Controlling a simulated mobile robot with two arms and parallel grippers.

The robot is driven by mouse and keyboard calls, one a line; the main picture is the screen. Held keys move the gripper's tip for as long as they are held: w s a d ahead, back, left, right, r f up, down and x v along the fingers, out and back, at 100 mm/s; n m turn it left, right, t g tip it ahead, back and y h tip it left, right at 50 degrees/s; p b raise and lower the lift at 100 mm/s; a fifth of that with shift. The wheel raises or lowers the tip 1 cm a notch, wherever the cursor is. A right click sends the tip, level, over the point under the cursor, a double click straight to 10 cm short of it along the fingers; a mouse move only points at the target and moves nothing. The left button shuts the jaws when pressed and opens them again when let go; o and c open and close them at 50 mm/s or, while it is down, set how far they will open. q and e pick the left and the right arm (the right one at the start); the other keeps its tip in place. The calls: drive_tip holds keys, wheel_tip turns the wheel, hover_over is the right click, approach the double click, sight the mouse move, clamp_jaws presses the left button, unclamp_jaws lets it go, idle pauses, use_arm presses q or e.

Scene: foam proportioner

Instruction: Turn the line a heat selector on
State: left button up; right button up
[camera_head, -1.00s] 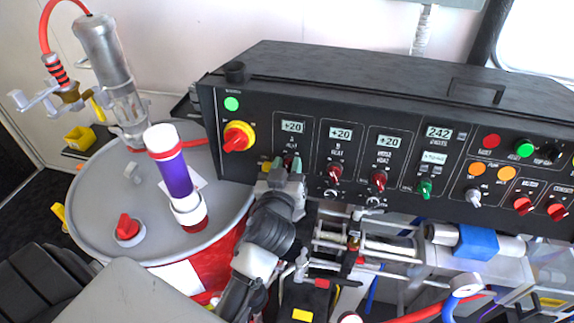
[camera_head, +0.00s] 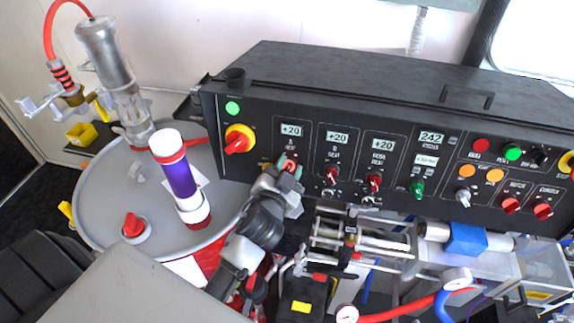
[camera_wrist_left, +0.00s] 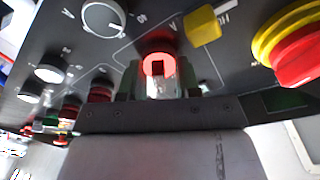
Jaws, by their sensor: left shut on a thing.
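The line A heat selector is a small red knob (camera_head: 290,158) on the black control panel, below the leftmost +20 display. My left gripper (camera_head: 287,170) is at this knob and hides most of it in the head view. In the left wrist view the bright red knob (camera_wrist_left: 158,66) sits between the two fingers, and my left gripper (camera_wrist_left: 160,82) is shut on it. The knob's exact pointing angle is hard to read. My right gripper is not in view.
A red-and-yellow main switch (camera_head: 238,139) is left of the selector. Other red selectors (camera_head: 332,176) lie to its right. A grey drum (camera_head: 105,200) with a purple-and-white cylinder (camera_head: 178,175) stands at left. Metal rods and hoses (camera_head: 350,240) are below the panel.

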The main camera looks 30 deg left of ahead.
use_arm(q)
drive_tip(key=shift+r, duration=0.1)
idle(0.4)
drive_tip(key=o, duration=0.5)
drive_tip(key=shift+o, duration=0.2)
drive_tip(key=shift+w, duration=0.15)
drive_tip(key=s+d+b, duration=0.1)
drive_tip(key=s+b, duration=0.3)
drive_tip(key=s, duration=0.6)
drive_tip(key=shift+s+d, duration=0.3)
drive_tip(key=shift+s, duration=0.1)
